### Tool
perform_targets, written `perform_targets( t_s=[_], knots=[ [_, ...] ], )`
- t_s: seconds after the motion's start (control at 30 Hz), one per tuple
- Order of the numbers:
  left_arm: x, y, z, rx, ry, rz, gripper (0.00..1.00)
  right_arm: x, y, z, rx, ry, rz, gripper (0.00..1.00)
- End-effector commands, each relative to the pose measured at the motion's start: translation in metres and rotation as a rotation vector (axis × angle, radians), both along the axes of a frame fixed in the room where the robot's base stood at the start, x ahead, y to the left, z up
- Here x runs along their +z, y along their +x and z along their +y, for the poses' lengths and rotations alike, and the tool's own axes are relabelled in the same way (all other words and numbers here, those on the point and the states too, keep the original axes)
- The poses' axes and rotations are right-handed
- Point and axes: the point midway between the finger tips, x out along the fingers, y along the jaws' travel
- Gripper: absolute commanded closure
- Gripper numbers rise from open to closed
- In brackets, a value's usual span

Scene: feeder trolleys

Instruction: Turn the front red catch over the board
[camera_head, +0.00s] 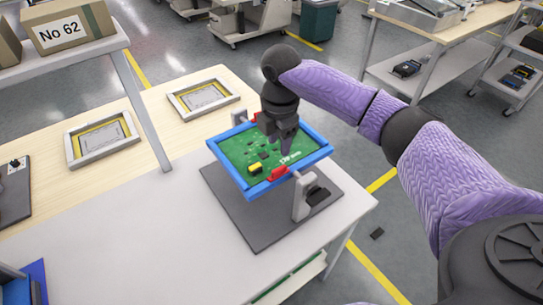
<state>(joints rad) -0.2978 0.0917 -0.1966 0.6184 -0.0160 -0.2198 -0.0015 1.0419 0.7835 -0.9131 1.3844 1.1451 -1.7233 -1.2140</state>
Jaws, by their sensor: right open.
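A green circuit board (240,148) lies in a blue frame (225,168), held tilted above a dark grey base plate (250,222) on the table. The front red catch (278,174) sits on the near rim of the frame, by the grey post. A second red catch (256,117) shows at the far rim, partly hidden by my gripper. My right gripper (283,150) is over the board, pointing down, open, with its fingertips beyond the front catch and apart from it in the picture. My left gripper is out of view.
Two framed panels, one at the left (100,137) and one farther back (203,97), lie on the wooden bench. A shelf with a box marked No 62 (68,25) stands at upper left. The white tabletop (130,230) left of the fixture is clear.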

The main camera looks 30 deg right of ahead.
Motion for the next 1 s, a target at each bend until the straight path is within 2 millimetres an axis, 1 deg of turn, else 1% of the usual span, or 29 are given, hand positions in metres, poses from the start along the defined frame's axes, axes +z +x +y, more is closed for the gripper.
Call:
perform_targets(
  t_s=[0.03, 0.1, 0.2, 0.3, 0.43, 0.67, 0.7, 0.77, 0.8, 0.9, 1.0],
  knots=[
    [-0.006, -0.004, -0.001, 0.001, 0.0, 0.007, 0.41, -0.016, -0.001, 0.0, -0.001, 0.0, 0.005, 0.51],
    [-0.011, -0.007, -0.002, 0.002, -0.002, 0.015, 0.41, -0.035, -0.001, 0.0, -0.002, -0.001, 0.004, 0.51],
    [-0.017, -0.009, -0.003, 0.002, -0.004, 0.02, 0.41, -0.057, -0.001, 0.0, -0.001, -0.001, 0.004, 0.51],
    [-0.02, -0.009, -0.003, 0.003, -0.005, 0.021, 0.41, -0.073, 0.0, 0.0, -0.003, -0.001, 0.002, 0.51],
    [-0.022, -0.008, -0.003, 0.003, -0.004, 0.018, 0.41, -0.082, -0.001, -0.001, -0.003, -0.002, 0.0, 0.51],
    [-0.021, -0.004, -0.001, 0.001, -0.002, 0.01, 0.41, -0.081, 0.0, -0.001, -0.003, -0.002, -0.001, 0.51],
    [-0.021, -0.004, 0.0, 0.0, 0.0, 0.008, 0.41, -0.081, 0.0, -0.001, -0.003, -0.002, -0.001, 0.6],
    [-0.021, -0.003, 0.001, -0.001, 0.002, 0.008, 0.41, -0.081, 0.0, -0.001, -0.003, -0.002, -0.001, 0.73],
    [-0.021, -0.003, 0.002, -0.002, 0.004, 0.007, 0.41, -0.081, 0.0, -0.001, -0.003, -0.002, -0.001, 0.81],
    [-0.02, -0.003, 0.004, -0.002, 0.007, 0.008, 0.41, -0.081, 0.0, -0.001, -0.004, -0.002, -0.001, 1.0],
    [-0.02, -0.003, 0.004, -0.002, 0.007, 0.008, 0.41, -0.081, 0.0, -0.001, -0.004, -0.002, -0.001, 1.0]
  ],
)
